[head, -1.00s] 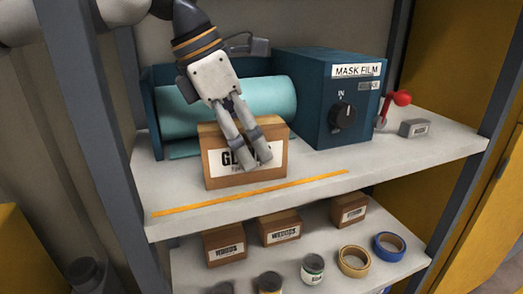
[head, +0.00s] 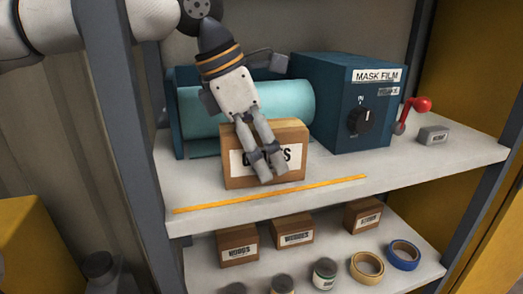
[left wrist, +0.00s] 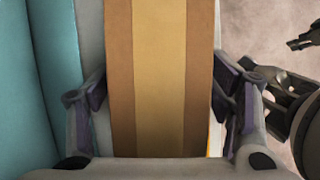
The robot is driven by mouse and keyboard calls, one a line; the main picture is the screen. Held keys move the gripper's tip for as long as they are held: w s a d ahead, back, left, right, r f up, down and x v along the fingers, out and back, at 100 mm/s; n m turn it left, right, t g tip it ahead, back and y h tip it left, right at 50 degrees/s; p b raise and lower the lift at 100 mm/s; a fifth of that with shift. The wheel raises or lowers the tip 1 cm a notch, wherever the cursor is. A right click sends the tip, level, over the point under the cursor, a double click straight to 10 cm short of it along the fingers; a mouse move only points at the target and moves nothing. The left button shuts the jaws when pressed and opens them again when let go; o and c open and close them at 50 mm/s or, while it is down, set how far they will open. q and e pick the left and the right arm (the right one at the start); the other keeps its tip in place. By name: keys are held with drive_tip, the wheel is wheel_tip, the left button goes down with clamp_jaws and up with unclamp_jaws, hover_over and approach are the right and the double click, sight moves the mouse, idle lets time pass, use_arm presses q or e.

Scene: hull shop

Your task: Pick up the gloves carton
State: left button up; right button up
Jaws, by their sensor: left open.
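The gloves carton (head: 294,136) is a brown box with a white label on its front. It stands upright on the upper shelf in front of the teal roll. My left gripper (head: 266,168) points down at it, and its grey finger parts cover the middle of the label. In the left wrist view the carton (left wrist: 160,80), with a tan band along its top, lies between the spread fingers of my left gripper (left wrist: 160,112). That gripper is open, one finger on each side; contact cannot be told.
The teal roll (head: 290,99) and blue mask film machine (head: 325,108) stand behind and to the right. A red-knobbed lever (head: 421,104) and small grey block (head: 433,135) are farther right. A yellow strip (head: 325,184) marks the shelf front. Boxes and tape rolls (head: 404,256) sit below.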

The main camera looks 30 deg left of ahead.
idle(0.3)
use_arm(q)
drive_tip(key=c, duration=1.4)
drive_tip(key=shift+c, duration=0.2)
